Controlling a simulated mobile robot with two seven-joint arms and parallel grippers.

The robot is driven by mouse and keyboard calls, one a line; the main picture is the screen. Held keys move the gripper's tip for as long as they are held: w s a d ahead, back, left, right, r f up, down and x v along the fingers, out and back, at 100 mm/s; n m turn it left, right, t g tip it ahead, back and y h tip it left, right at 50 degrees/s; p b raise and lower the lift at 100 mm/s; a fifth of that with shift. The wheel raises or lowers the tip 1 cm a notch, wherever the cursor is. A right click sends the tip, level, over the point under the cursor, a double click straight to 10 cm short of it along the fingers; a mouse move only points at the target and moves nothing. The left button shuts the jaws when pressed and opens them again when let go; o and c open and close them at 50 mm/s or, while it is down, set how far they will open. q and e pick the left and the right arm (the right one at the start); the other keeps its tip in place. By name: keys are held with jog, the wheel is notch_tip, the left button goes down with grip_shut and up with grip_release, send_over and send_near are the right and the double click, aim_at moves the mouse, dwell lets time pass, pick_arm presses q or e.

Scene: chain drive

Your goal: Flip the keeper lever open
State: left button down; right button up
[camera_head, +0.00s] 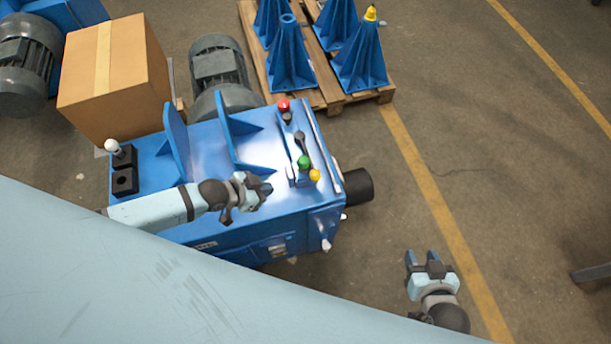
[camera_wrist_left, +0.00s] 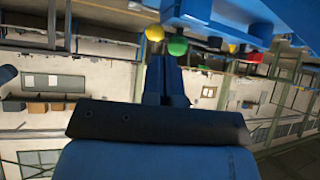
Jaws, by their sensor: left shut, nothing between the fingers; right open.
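The blue machine (camera_head: 230,240) carries a row of knobs on its right side: red (camera_head: 283,105), dark (camera_head: 300,136), green (camera_head: 304,161) and yellow (camera_head: 315,175). A white-knobbed lever (camera_head: 113,147) stands at a black block on the far left. I cannot tell which one is the keeper lever. My left gripper (camera_head: 265,188) is shut and empty, over the machine just left of the yellow knob. In the left wrist view its fingers (camera_wrist_left: 166,75) point towards the yellow (camera_wrist_left: 155,32) and green (camera_wrist_left: 178,46) knobs, apparently apart from them. My right gripper (camera_head: 421,260) is open and empty, over the floor.
Two upright blue plates (camera_head: 178,143) rise from the machine top. A black cylinder (camera_head: 358,187) sticks out on its right. Behind stand a cardboard box (camera_head: 115,85), a grey motor (camera_head: 220,75) and a pallet (camera_head: 325,95) with blue brackets. The floor at right is largely clear.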

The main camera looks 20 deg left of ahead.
pick_arm(q)
jog(key=shift+f, duration=0.1)
jog(key=b+x, duration=0.9)
jog(key=x, duration=0.1)
jog(key=shift+f, duration=0.2)
jog(key=shift+w+d+r+b, duration=0.25)
jog(key=shift+w+d, duration=0.15)
jog(key=shift+w, duration=0.1)
jog(key=shift+w+d+r+b, duration=0.25)
jog(key=shift+w+d, duration=0.15)
jog(key=shift+w, duration=0.1)
jog(key=shift+w+d+r, duration=0.15)
jog(key=shift+w+d, duration=0.35)
